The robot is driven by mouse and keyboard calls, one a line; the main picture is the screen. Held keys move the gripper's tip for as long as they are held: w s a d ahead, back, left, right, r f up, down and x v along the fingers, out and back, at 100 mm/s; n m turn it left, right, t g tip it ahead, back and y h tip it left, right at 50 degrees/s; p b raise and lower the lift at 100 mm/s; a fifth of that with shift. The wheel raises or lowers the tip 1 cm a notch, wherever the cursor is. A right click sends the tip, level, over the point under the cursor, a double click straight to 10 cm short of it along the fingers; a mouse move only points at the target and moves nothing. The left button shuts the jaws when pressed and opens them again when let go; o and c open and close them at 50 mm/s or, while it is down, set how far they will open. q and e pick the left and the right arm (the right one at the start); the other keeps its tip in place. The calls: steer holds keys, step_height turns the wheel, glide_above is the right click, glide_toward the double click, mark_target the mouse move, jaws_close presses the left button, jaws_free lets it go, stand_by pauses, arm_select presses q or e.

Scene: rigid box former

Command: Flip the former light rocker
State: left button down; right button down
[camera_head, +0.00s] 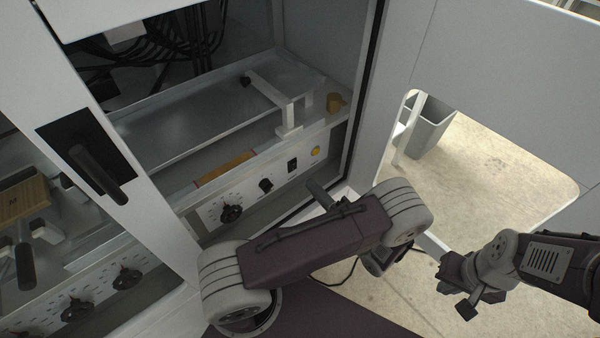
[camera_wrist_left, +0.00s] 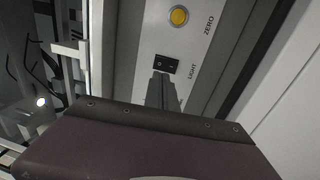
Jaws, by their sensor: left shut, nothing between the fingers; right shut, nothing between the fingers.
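The light rocker (camera_head: 292,165) is a small black switch on the white control panel below the tray, between a black knob and a yellow button. In the left wrist view the rocker (camera_wrist_left: 166,63) has the word LIGHT beside it. My left gripper (camera_head: 316,188) is shut and empty, in front of the panel, below and right of the rocker. In the left wrist view the left gripper's fingertips (camera_wrist_left: 163,78) show just below the rocker; I cannot tell whether they touch it. My right gripper (camera_head: 466,298) is shut and empty, far right of the panel, over the floor.
The yellow ZERO button (camera_wrist_left: 179,16) sits near the rocker. Black knobs (camera_head: 266,185) are left along the panel. The cabinet's door frame (camera_head: 362,110) stands close on the right. A grey bin (camera_head: 430,125) stands on the floor beyond the opening.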

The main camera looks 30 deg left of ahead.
mark_target(291, 160)
arm_select(q)
steer(key=x, duration=0.6)
steer(key=shift+w+a+b, duration=0.1)
steer(key=shift+a+b, duration=0.05)
steer(key=shift+b, duration=0.2)
steer(key=r+p, duration=0.1)
steer(key=p, duration=0.1)
steer(key=r+h+p, duration=0.1)
steer(key=p, duration=0.2)
steer(key=shift+w+a, duration=0.1)
steer(key=shift+a, duration=0.1)
steer(key=shift+f+p, duration=0.1)
steer(key=shift+p, duration=0.4)
steer(key=shift+f, duration=0.1)
